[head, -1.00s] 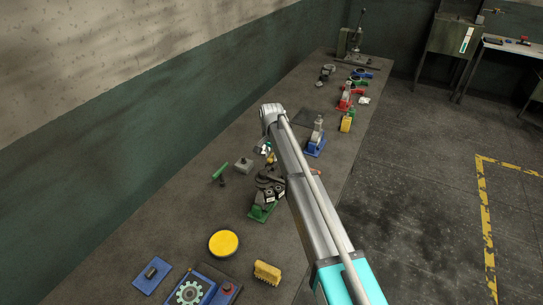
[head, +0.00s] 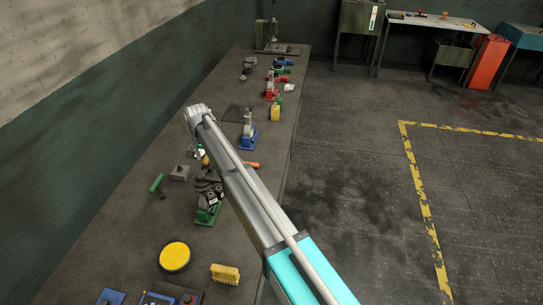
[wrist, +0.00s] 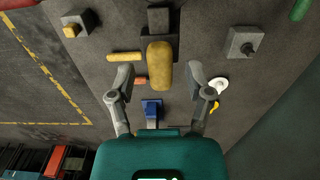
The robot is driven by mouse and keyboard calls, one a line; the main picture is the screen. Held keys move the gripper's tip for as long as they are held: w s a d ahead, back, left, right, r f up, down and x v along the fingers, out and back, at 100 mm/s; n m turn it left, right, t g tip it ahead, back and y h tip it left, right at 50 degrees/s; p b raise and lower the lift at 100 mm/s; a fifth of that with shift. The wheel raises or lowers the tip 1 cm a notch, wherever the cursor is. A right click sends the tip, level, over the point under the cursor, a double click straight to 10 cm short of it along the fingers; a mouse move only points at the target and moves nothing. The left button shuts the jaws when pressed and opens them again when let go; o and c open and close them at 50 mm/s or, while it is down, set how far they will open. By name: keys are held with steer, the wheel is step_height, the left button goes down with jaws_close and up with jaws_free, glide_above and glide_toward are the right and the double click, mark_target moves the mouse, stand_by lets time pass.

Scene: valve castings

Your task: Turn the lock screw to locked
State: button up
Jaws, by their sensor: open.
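I cannot pick out the lock screw for certain in either view. In the wrist view my gripper (wrist: 160,72) is open, its two grey fingers spread wide. A yellow rounded piece (wrist: 160,66) shows between the fingertips, in front of a dark block; I cannot tell its distance, and no finger visibly touches it. A grey block with a dark knob (wrist: 240,46) is to the right, and a grey block with a yellow knob (wrist: 75,24) is at upper left. In the head view my arm hides most of the gripper. A dark casting on a green base (head: 207,214) stands left of the arm.
The bench (head: 120,235) runs along the wall. It holds a yellow disc (head: 174,257), a yellow brush (head: 225,274), a grey block (head: 181,173), a green-handled piece (head: 157,184), a blue-based fixture (head: 248,142) and a yellow bottle (head: 275,114).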

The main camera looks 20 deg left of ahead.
steer(key=shift+n, duration=0.4)
